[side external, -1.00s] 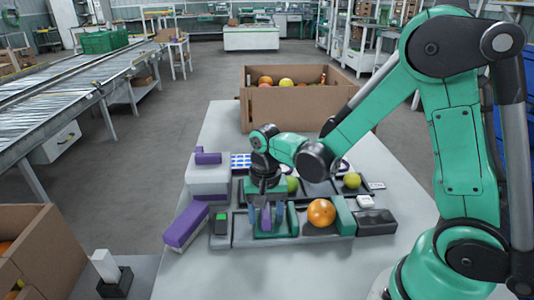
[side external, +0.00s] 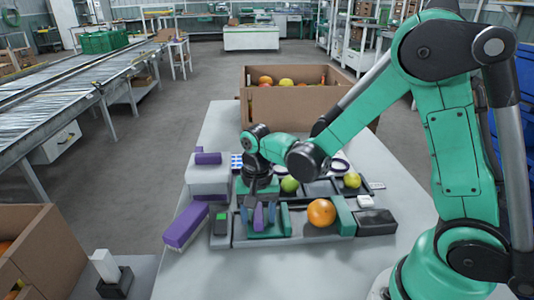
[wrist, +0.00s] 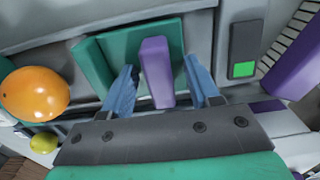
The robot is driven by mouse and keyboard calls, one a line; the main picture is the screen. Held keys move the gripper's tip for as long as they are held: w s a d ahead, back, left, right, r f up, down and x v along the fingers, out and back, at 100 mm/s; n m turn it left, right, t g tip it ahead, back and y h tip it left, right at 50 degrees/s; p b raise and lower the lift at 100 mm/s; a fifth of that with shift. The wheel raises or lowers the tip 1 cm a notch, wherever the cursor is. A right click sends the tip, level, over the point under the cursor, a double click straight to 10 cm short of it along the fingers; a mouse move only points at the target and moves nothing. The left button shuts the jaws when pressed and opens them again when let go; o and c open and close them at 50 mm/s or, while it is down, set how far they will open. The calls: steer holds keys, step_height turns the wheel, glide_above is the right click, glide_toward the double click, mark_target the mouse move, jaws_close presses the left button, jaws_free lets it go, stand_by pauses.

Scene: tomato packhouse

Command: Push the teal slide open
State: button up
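The teal slide (wrist: 97,68) is a flat panel with an upright purple handle (wrist: 157,75) on it. In the side view the slide (side external: 285,220) lies in a grey track at the front of the fixture, partly hidden by my gripper (side external: 258,213). In the wrist view my gripper (wrist: 160,85) has its two blue fingers apart, one on each side of the purple handle. A gap shows on each side of the handle, so the fingers are not closed on it. Contact lower down cannot be told.
An orange fruit (side external: 321,212) sits right of the slide, with a yellow-green fruit (side external: 352,180) behind. A grey box with a green light (wrist: 243,68) stands at the track's other end, beside a purple block (side external: 185,226). A cardboard box (side external: 300,107) stands behind.

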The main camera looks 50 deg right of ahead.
steer(key=shift+w+a+f, duration=0.15)
steer(key=shift+w+a, duration=0.15)
stand_by(0.7)
steer(key=shift+r, duration=2.25)
step_height(320, 180, up, 7)
steer(key=n+t, duration=0.7)
steer(key=n, duration=0.2)
glide_toward(255, 212)
steer(key=r, duration=0.1)
steer(key=d+r, duration=0.1)
steer(key=shift+w+d+r, duration=0.2)
steer(key=shift+r, duration=0.2)
